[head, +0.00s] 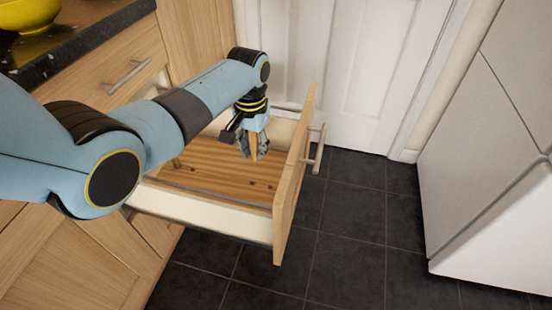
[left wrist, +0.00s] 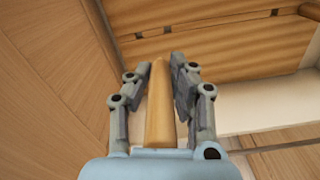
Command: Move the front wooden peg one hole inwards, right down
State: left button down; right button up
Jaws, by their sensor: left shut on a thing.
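The wooden peg (left wrist: 158,105) is a light, tapered piece that stands out between the two grey fingers of my left gripper (left wrist: 157,88) in the left wrist view. My left gripper (head: 254,150) is shut on it and hangs inside the open drawer, near the drawer front, in the head view. The slatted wooden peg board (head: 218,168) lies on the drawer floor. It has small dark holes, and some show at the top of the left wrist view (left wrist: 167,30). I cannot tell whether the peg's tip touches the board. My right gripper is not in view.
The drawer front (head: 292,185) with its bar handle (head: 319,150) and the pale drawer side (head: 205,217) wall in the board. A dark worktop with a yellow bowl (head: 28,14) is at upper left. Dark floor tiles lie clear before a white appliance (head: 490,160).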

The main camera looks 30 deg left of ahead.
pick_arm(q)
jog(key=shift+s+a+f+b, duration=0.1)
jog(key=shift+a+f+b, duration=0.15)
jog(key=shift+f, duration=0.3)
jog(key=shift+s+a+f+b, duration=0.1)
jog(key=shift+a+f, duration=0.1)
jog(key=shift+f, duration=0.3)
jog(key=shift+s+a+f+b, duration=0.1)
jog(key=shift+f+b, duration=0.75)
jog(key=shift+f, duration=0.75)
jog(key=shift+a+f+b, duration=0.1)
jog(key=shift+f+b, duration=0.75)
jog(key=shift+f, duration=0.7)
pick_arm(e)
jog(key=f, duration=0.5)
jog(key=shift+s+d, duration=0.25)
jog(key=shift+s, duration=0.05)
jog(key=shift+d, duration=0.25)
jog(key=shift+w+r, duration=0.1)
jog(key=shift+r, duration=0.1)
pick_arm(q)
jog(key=shift+p, duration=0.4)
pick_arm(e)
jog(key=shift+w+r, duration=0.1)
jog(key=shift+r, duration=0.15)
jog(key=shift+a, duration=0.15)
